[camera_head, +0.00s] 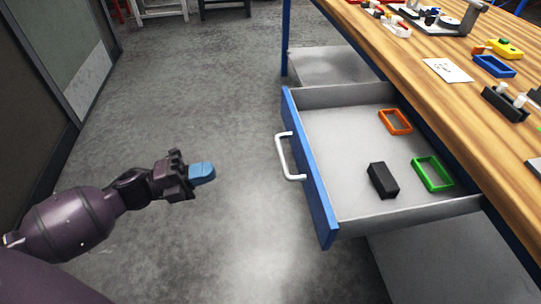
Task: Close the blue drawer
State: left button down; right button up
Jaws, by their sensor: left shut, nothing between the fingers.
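The blue drawer (309,171) under the wooden workbench is pulled open toward the left, with a white bar handle (284,158) on its front. Inside it lie an orange frame (395,122), a green frame (432,174) and a black block (382,180). My left gripper (205,172) has blue fingertips and is shut with nothing in it. It is to the left of the drawer front, apart from the handle, over the grey floor. My right gripper is not in view.
The wooden workbench top (380,50) carries several small parts, including a yellow piece (508,48), a blue frame (494,66) and a white card (447,70). A grey shelf (340,66) is below it. The floor (200,100) left of the drawer is clear.

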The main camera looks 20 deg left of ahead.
pick_arm(q)
jog(key=b+x, duration=0.1)
jog(key=x, duration=1.2)
jog(key=shift+d+b, duration=0.25)
jog(key=shift+b, duration=0.05)
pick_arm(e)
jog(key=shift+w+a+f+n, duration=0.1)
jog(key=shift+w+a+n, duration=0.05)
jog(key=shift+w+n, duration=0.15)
pick_arm(q)
jog(key=shift+w, duration=0.15)
jog(key=shift+d, duration=0.1)
send_near(392, 148)
jog(key=w+d+r, duration=0.1)
jog(key=d, duration=0.1)
jog(key=w+d+r, duration=0.3)
jog(key=d, duration=0.2)
jog(key=shift+w+r, duration=0.25)
jog(key=shift+w, duration=0.15)
jog(key=shift+w+d, duration=0.35)
jog(key=shift+d, duration=0.15)
jog(key=shift+r, duration=0.2)
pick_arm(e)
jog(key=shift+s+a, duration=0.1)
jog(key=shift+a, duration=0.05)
pick_arm(q)
jog(key=shift+r, duration=0.2)
